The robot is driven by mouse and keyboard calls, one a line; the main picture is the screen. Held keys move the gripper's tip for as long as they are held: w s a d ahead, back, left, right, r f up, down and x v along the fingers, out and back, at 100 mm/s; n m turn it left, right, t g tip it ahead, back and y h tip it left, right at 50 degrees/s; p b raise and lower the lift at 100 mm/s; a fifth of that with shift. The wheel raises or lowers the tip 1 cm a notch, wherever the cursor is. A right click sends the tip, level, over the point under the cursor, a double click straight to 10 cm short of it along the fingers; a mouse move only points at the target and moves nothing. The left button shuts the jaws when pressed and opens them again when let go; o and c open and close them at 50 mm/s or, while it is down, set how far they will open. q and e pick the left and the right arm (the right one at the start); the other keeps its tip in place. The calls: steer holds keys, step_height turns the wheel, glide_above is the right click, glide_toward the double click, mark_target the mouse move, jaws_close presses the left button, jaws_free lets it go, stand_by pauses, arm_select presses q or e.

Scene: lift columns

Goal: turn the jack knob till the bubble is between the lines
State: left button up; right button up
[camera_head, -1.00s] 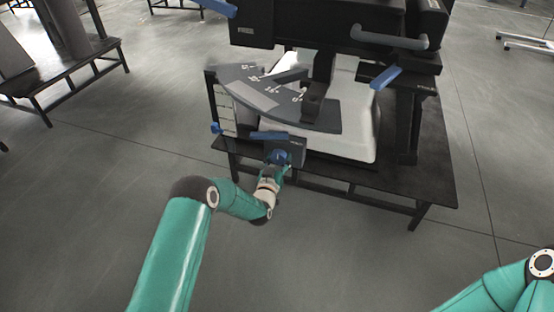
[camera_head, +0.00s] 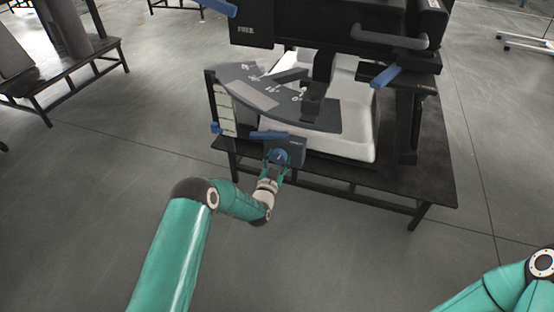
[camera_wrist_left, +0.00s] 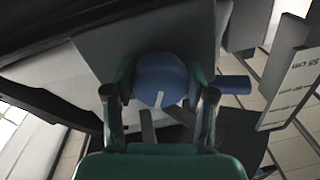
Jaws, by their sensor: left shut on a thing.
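The blue round jack knob (camera_head: 280,156) is on a dark box at the front edge of the black bench. In the left wrist view the knob (camera_wrist_left: 161,79) has a white pointer mark facing the gripper's palm. My left gripper (camera_head: 277,168) is shut on the knob, with one green finger on each side of it. The wrist view also shows my left gripper (camera_wrist_left: 160,98) around the knob. The bubble and its lines cannot be made out in either view. My right gripper is out of view; only part of the right arm shows at lower right.
A blue bar (camera_head: 268,135) lies just above the knob. A grey curved plate (camera_head: 275,100) and a white block (camera_head: 352,140) sit behind it on the bench (camera_head: 412,182). A black machine body with "FREE" on it (camera_head: 320,22) overhangs them. The floor in front is clear.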

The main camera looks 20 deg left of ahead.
arm_select(q)
steer(key=shift+a+m, duration=0.1)
steer(key=shift+m, duration=2.1)
steer(key=shift+f, duration=0.1)
steer(key=o, duration=1.2)
steer(key=shift+c, duration=0.2)
steer(key=shift+s, duration=0.1)
steer(key=s, duration=1.1)
steer(key=shift+s+f, duration=0.3)
steer(key=shift+s, duration=0.1)
